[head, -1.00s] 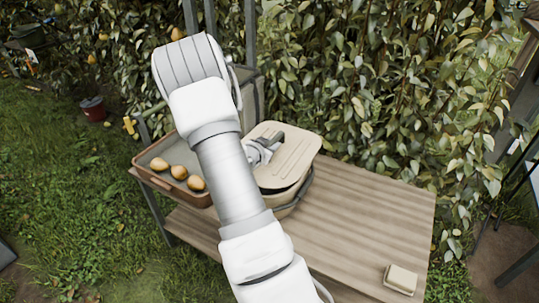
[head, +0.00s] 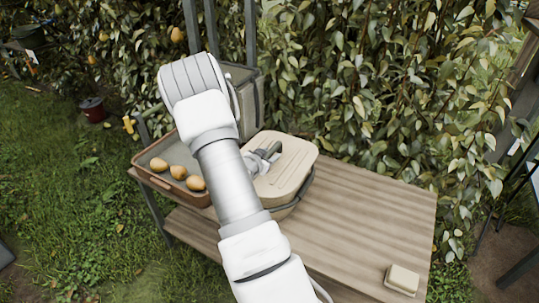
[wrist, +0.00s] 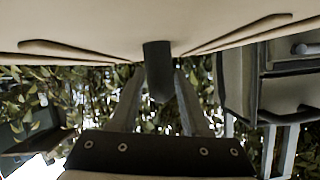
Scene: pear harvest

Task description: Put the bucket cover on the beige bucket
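The beige bucket cover (head: 289,172) lies over the top of the beige bucket (head: 284,211) on the wooden table; little of the bucket shows below it. The cover looks roughly level, but I cannot tell whether it is fully seated. My gripper (head: 272,154) is at the cover's upper middle, partly hidden by my arm. In the wrist view the cover (wrist: 100,22) fills the top, and my gripper's fingers (wrist: 158,88) close in on its dark handle (wrist: 158,70), which sits between the fingertips.
A brown-rimmed tray (head: 151,178) with several pears (head: 178,172) stands left of the bucket. A grey bag or case (head: 245,95) stands behind. A small beige block (head: 402,279) lies at the table's front right. The wooden table (head: 370,220) is clear between. Leafy bushes border the back.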

